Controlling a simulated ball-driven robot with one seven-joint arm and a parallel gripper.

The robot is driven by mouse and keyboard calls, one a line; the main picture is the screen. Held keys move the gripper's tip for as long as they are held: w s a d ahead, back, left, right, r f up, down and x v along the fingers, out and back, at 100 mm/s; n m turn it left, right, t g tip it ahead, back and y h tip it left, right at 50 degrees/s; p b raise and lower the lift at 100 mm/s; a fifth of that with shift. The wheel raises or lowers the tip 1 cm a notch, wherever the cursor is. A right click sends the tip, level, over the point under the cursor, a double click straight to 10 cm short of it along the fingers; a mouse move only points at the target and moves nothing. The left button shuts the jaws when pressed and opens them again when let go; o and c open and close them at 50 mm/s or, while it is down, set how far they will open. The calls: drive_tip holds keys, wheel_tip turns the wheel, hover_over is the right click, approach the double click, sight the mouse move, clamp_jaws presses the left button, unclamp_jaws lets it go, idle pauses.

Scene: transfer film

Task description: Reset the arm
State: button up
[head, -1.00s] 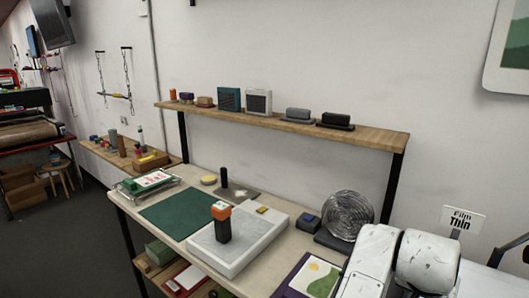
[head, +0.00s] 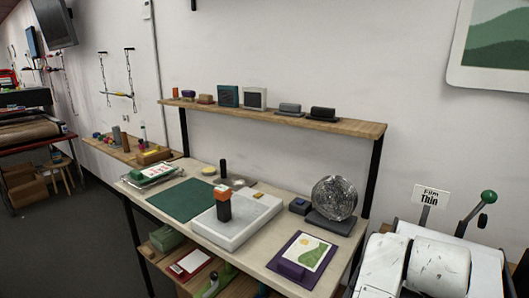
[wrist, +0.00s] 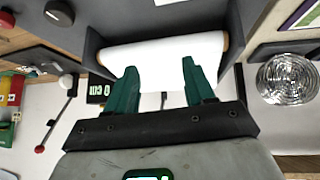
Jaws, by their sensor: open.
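My gripper (wrist: 160,70) shows in the wrist view, with two green fingers spread apart and nothing between them. Its fingertips point at a white roll (wrist: 165,50) in a grey holder (wrist: 92,40); I cannot tell whether they touch it. In the head view, my scuffed white arm (head: 438,268) is at the lower right, in front of a grey machine (head: 487,258). My gripper itself is out of sight there.
The workbench (head: 262,270) holds a white slab (head: 238,232), a green mat (head: 188,200) and a glass disc (head: 334,198). A wooden shelf (head: 350,128) runs above.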

drive_tip(key=s+d+f+n, duration=0.1)
drive_tip(key=s+f, duration=0.2)
drive_tip(key=s, duration=0.1)
drive_tip(key=s+d+f+n, duration=0.2)
drive_tip(key=s+f, duration=0.2)
drive_tip(key=s+d+f+n, duration=0.1)
drive_tip(key=s+f, duration=0.2)
drive_tip(key=s, duration=0.1)
drive_tip(key=shift+d+f+y, duration=0.2)
drive_tip(key=shift+d+y, duration=0.1)
drive_tip(key=shift+d, duration=0.1)
drive_tip(key=s+a+f+n+g+y, duration=0.1)
drive_tip(key=s+a+f+g+y, duration=0.1)
drive_tip(key=s+a+f, duration=0.4)
drive_tip(key=s+a+f+n+g+y, duration=0.2)
drive_tip(key=s+a+f, duration=0.4)
drive_tip(key=s, duration=0.7)
drive_tip(key=shift+s+a+f+n+y, duration=0.2)
drive_tip(key=shift+s+f+n+y, duration=0.1)
drive_tip(key=shift+y, duration=0.3)
